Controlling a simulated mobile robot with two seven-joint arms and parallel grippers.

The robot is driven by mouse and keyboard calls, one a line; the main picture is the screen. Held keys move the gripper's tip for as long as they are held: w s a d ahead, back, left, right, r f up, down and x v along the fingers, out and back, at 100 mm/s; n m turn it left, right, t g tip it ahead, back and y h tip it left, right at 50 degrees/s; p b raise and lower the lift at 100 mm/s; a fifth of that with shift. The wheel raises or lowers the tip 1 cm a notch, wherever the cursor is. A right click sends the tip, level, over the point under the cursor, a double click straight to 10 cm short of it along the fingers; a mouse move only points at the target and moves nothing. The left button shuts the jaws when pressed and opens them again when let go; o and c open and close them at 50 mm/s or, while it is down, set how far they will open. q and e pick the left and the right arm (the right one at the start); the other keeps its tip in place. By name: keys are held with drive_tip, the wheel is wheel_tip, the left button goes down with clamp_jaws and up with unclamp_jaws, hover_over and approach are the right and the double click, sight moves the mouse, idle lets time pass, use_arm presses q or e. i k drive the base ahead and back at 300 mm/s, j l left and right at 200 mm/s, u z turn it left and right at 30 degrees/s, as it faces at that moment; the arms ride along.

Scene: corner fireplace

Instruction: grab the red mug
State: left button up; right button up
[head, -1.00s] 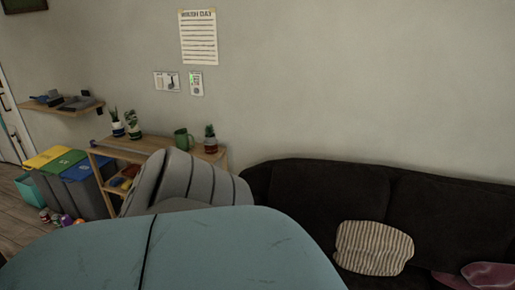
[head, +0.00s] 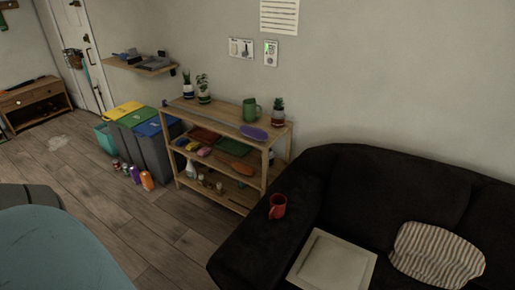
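A red mug (head: 278,206) stands on the left armrest of the dark sofa (head: 327,190) in the head view. Its handle appears to be on the left side. Nothing touches it except the sofa under it. Neither of my grippers shows in the head view.
A wooden shelf (head: 226,118) behind the mug holds plants, a green mug (head: 251,111) and several small items. A pale square tray or board (head: 333,262) and a striped cushion (head: 437,254) lie on the sofa. Wooden floor (head: 150,225) is open left of the sofa.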

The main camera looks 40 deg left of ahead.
sight(278, 201)
drive_tip(key=u, duration=1.15)
drive_tip(key=i+j, duration=0.55)
drive_tip(key=j, duration=0.3)
drive_tip(key=i+j, duration=0.3)
drive_tip(key=j+z, duration=0.15)
drive_tip(key=z, duration=0.3)
drive_tip(key=i+j+z, duration=0.1)
drive_tip(key=z, duration=0.4)
drive_tip(key=j+z, duration=0.2)
drive_tip(key=z, duration=1)
